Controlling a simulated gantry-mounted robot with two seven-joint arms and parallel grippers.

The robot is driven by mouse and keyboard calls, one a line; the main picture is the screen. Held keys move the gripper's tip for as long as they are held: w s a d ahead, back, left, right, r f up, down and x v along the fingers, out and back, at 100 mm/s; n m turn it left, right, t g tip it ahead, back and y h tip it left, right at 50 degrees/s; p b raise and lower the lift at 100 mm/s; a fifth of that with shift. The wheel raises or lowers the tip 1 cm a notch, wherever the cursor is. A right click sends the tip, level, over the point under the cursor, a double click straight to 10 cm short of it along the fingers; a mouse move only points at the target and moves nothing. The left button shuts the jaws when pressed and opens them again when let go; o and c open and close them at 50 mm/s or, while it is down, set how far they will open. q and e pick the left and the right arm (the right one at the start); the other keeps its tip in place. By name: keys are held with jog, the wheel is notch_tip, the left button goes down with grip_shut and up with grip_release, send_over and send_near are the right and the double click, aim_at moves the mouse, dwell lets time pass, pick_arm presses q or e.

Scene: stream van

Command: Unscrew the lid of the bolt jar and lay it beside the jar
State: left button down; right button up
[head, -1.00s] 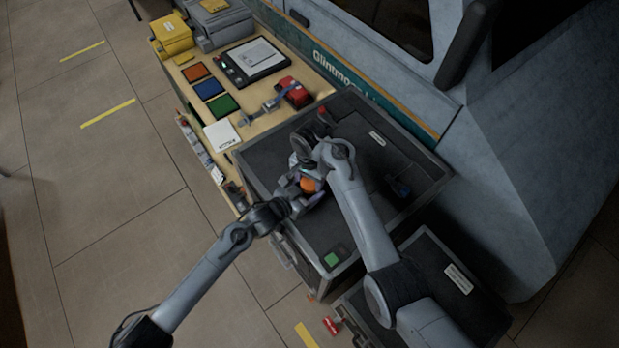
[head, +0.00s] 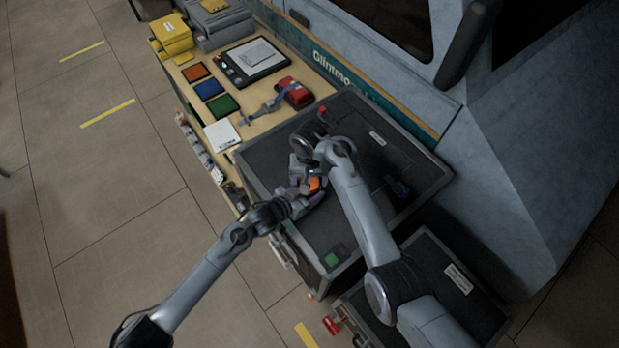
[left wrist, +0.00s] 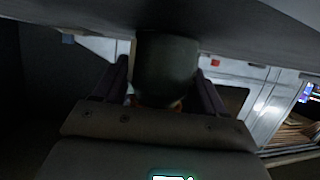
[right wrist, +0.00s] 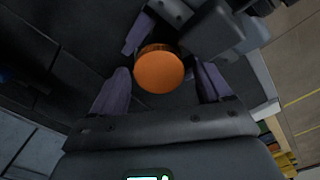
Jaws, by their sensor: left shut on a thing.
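The bolt jar's orange lid (head: 314,184) shows between my grippers over the dark case top, and from above in the right wrist view (right wrist: 158,72). The dark jar body (left wrist: 167,65) stands between the fingers of my left gripper (left wrist: 164,80), which is shut on it. My right gripper (right wrist: 164,74) is open, with one finger on each side of the lid and visible gaps to it. A finger of my left gripper also shows beyond the lid in the right wrist view. In the head view the jar body is mostly hidden by my grippers.
The black case (head: 270,170) has free room on its top. A second case (head: 450,300) is lower right.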

jog(key=shift+r, duration=2.15)
jog(key=shift+c, duration=0.3)
jog(key=m, duration=0.1)
jog(key=r+m, duration=0.1)
jog(key=m, duration=0.1)
jog(key=shift+w+d+r+m, duration=0.1)
jog(key=shift+d+r+m, duration=0.15)
jog(key=shift+m, duration=0.05)
jog(key=r+m, duration=0.1)
jog(key=m, duration=0.2)
jog(key=shift+a+r, duration=0.1)
jog(key=shift+r, duration=0.25)
jog(key=shift+a+f, duration=0.1)
jog(key=shift+f, duration=3.7)
jog(key=shift+c, duration=0.3)
